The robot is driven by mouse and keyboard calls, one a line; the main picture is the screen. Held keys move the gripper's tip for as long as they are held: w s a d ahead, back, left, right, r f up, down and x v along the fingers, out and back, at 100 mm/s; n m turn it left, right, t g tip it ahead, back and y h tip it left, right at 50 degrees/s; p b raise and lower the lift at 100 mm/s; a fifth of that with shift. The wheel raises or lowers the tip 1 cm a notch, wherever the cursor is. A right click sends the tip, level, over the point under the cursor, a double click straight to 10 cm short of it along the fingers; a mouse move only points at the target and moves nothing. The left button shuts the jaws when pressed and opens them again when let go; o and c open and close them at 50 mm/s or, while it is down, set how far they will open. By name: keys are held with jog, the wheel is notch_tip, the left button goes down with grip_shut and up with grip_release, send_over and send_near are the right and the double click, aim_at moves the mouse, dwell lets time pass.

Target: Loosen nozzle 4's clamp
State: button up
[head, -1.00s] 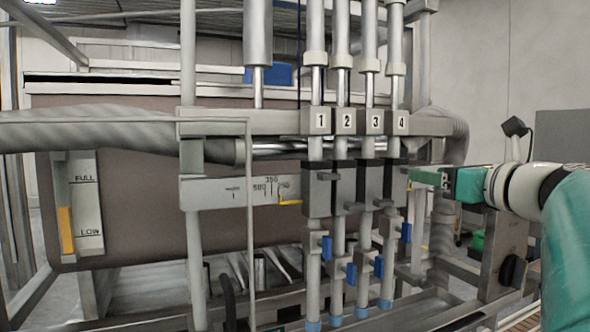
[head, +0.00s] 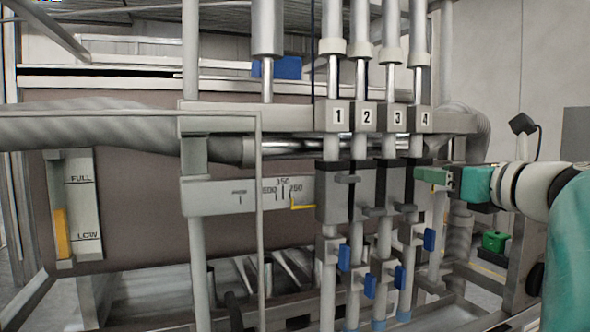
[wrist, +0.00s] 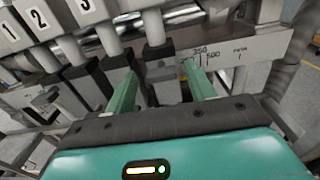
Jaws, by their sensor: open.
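Nozzle 4 carries its number label (head: 425,118) at the right end of the row in the head view. Its clamp, a grey block with a dark top (head: 420,196), sits below the label, partly hidden by my gripper (head: 432,175). In the wrist view the clamp (wrist: 163,90) lies between my two green fingers. My gripper (wrist: 160,72) is open, one finger on each side of the clamp's small grey lever (wrist: 160,73). I cannot tell whether either finger touches it.
Nozzle 3 (head: 398,118) and its clamp stand close beside on the left. Blue-handled valves (head: 429,240) stick out below. A scale plate (head: 230,193) and a corrugated hose (head: 472,140) are nearby. A green object (head: 494,241) lies low at the right.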

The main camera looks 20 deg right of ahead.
jog(key=shift+d, duration=0.1)
jog(key=shift+w, duration=0.15)
jog(key=shift+c, duration=0.2)
jog(key=c, duration=0.9)
jog(key=shift+c, duration=0.2)
